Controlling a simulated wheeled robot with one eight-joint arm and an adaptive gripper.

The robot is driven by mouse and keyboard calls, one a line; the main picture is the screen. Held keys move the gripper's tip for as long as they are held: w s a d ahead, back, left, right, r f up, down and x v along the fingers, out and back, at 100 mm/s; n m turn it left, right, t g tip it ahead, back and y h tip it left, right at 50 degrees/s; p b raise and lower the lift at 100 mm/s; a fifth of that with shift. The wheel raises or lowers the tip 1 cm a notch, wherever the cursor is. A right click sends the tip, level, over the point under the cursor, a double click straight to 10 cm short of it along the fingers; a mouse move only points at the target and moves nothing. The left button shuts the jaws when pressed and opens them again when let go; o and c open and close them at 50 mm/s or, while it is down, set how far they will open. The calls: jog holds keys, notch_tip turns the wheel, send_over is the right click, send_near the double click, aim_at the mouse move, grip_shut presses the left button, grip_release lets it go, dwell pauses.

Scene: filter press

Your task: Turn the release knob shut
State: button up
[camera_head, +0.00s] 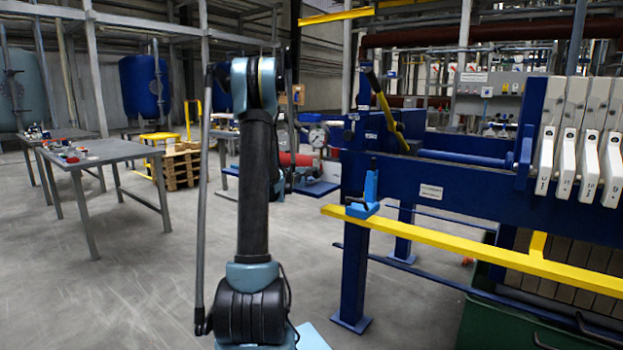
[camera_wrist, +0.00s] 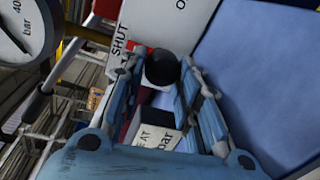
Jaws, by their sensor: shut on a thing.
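The release knob (camera_wrist: 162,68) is a round black knob in the upper middle of the wrist view. It sits by a pale plate (camera_wrist: 150,22) lettered "SHUT" on the left and a cut-off word starting with "O" on the right. My gripper (camera_wrist: 163,72) is shut on the knob, with one blue-grey finger on each side of it. The knob's pointing direction cannot be told. In the head view my own arm hides the knob and most of my gripper.
A pressure gauge (camera_wrist: 25,28) and a dark-gripped lever (camera_wrist: 38,100) lie close on the left in the wrist view. A blue panel (camera_wrist: 260,80) fills the right. In the head view, the blue press frame (camera_head: 450,185) and yellow rail (camera_head: 450,243) stand right of my arm.

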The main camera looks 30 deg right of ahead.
jog(key=o, duration=0.8)
jog(key=shift+s+d, duration=0.1)
jog(key=shift+s, duration=0.05)
jog(key=v, duration=1.2)
jog(key=shift+f, duration=0.15)
jog(key=s+a+f+m+g+y, duration=0.1)
jog(key=s+a+f+y, duration=0.3)
jog(key=s+a, duration=0.8)
jog(key=s+a+f+m+g+y, duration=0.1)
jog(key=s+a+f+m+y, duration=0.2)
jog(key=s+a, duration=1)
jog(key=s+a+f+m+g+y, duration=0.2)
jog(key=s+a+f+y, duration=0.4)
jog(key=s+a, duration=0.6)
jog(key=shift+s+a+f+y, duration=0.15)
jog(key=shift+a+y, duration=0.4)
jog(key=shift+a, duration=0.15)
jog(key=shift+s+a+f+y, duration=0.15)
jog(key=shift+a+f+y, duration=0.05)
jog(key=shift+a+y, duration=0.45)
